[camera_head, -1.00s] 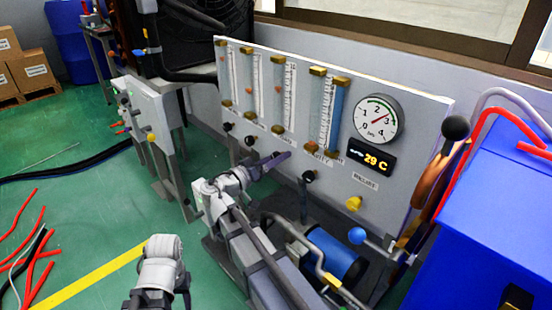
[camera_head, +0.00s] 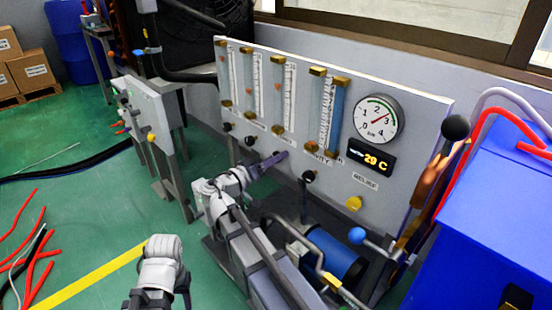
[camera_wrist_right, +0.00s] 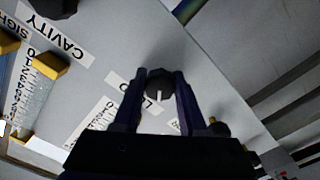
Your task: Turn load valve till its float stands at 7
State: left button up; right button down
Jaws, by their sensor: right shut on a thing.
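The load valve is a dark round knob (camera_wrist_right: 159,84) on the grey panel. In the right wrist view it sits between my right gripper's fingers (camera_wrist_right: 160,92), with a pale mark on its face. A finger partly covers its label. In the head view my right gripper (camera_head: 282,156) is shut on the knob and hides most of it. The load flow tube (camera_head: 278,92) stands above, third from the left, with a small reddish float (camera_head: 277,88) in its upper half. Its scale is too small to read. My left gripper is out of view.
The cavity valve's black knob (camera_head: 309,177) and the yellow relief knob (camera_head: 354,203) are to the right. A pressure dial (camera_head: 378,118) and a 29 C display (camera_head: 370,159) are above them. A blue-handled lever (camera_head: 357,236) stands in front of the panel.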

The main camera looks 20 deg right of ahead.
jog(key=shift+c, duration=2.3)
grip_release()
jog(key=v, duration=0.7)
jog(key=shift+s+a, duration=0.15)
jog(key=shift+a, duration=0.25)
